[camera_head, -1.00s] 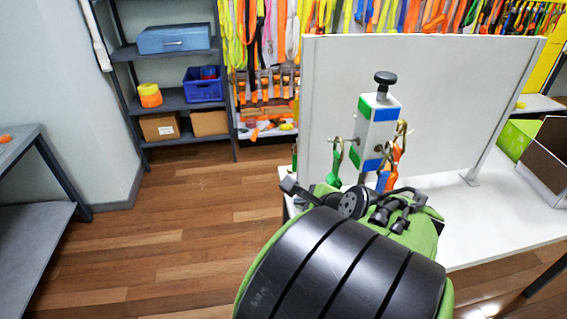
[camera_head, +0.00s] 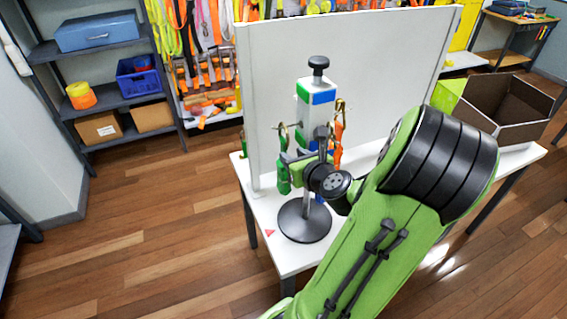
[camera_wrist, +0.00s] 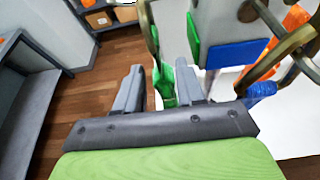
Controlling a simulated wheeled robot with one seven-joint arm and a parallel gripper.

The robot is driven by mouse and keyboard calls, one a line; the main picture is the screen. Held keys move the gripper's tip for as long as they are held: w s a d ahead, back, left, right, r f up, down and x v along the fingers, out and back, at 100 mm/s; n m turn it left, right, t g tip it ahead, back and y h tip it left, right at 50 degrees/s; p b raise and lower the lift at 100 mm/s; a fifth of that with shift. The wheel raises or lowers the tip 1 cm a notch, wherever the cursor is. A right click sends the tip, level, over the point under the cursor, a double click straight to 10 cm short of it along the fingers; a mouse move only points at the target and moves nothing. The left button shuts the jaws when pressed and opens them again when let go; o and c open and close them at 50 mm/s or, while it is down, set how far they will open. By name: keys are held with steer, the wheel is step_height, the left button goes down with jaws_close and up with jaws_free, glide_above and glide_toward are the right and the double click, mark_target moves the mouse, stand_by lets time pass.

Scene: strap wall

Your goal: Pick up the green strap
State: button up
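The green strap (camera_head: 283,178) hangs from a brass hook on the left side of a white stand post (camera_head: 317,103) with green and blue patches. In the wrist view the green strap (camera_wrist: 164,82) shows between the two grey fingers of my gripper (camera_wrist: 159,75), nearer the right finger. The fingers are apart, with floor visible between the left finger and the strap. I cannot tell whether the right finger touches it. In the head view my gripper (camera_head: 297,158) is beside the post at strap height, partly hidden by my wrist.
An orange strap (camera_head: 338,143) hangs on the post's right side; a blue strap (camera_wrist: 262,90) shows in the wrist view. The stand's round black base (camera_head: 304,222) rests on a white table. A white panel (camera_head: 385,70) stands behind. An open box (camera_head: 508,104) sits at right.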

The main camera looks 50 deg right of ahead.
steer(key=p+x, duration=0.2)
steer(key=x, duration=0.1)
steer(key=f+p+x, duration=0.1)
steer(key=p+x, duration=0.1)
steer(key=x, duration=0.2)
steer(key=shift+s+a, duration=0.1)
steer(key=shift+a, duration=0.1)
steer(key=shift+s+a, duration=0.1)
steer(key=shift+s, duration=0.05)
steer(key=shift+c, duration=0.6)
jaws_close()
